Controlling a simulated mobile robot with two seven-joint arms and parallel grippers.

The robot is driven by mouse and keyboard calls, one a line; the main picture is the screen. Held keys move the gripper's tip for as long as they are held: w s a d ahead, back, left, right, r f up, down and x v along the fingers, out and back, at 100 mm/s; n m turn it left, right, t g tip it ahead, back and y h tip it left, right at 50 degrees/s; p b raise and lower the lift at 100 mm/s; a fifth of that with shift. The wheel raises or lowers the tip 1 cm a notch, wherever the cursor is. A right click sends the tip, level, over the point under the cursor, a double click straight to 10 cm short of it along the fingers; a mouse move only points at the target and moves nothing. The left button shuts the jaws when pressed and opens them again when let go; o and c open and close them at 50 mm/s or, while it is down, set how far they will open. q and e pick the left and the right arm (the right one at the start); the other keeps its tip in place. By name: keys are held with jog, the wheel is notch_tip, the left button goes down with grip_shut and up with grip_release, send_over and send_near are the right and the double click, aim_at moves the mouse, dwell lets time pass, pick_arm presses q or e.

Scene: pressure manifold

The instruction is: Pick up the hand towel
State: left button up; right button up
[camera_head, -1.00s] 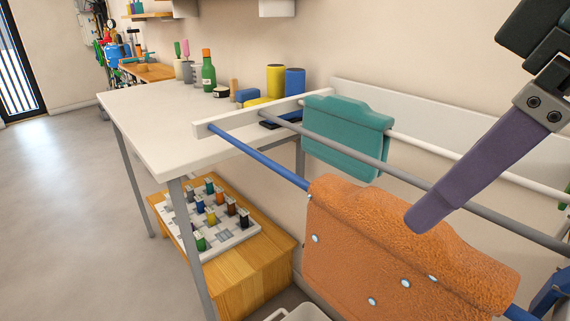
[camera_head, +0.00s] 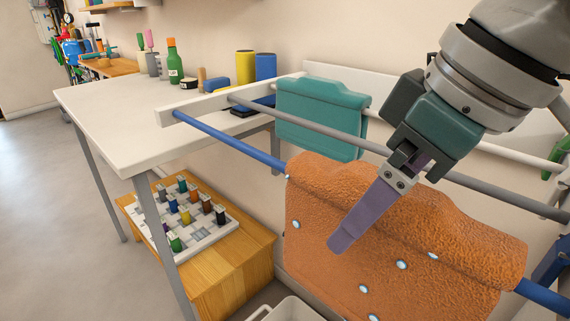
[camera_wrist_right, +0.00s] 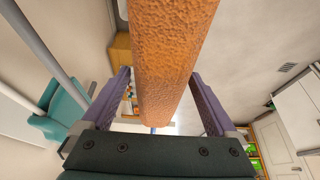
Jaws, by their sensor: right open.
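An orange towel (camera_head: 400,225) with several pale droplets hangs folded over the blue front rail of a rack. A teal towel (camera_head: 322,112) hangs farther back, behind the grey rail. My right gripper (camera_head: 365,215) is open over the orange towel, one purple finger in front of its near face; the other finger is mostly hidden in the head view. In the right wrist view, the orange towel (camera_wrist_right: 172,45) lies between the two spread fingers of my right gripper (camera_wrist_right: 160,85), with a gap on each side. My left gripper is not in view.
The blue rail (camera_head: 230,140), grey rail (camera_head: 300,122) and white end board (camera_head: 235,97) form the rack. A white table (camera_head: 120,110) with a green bottle stands left. Below are a wooden box (camera_head: 235,270) with small bottles on a tray, and a white bin (camera_head: 285,309).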

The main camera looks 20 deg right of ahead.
grip_shut()
dwell(0.8)
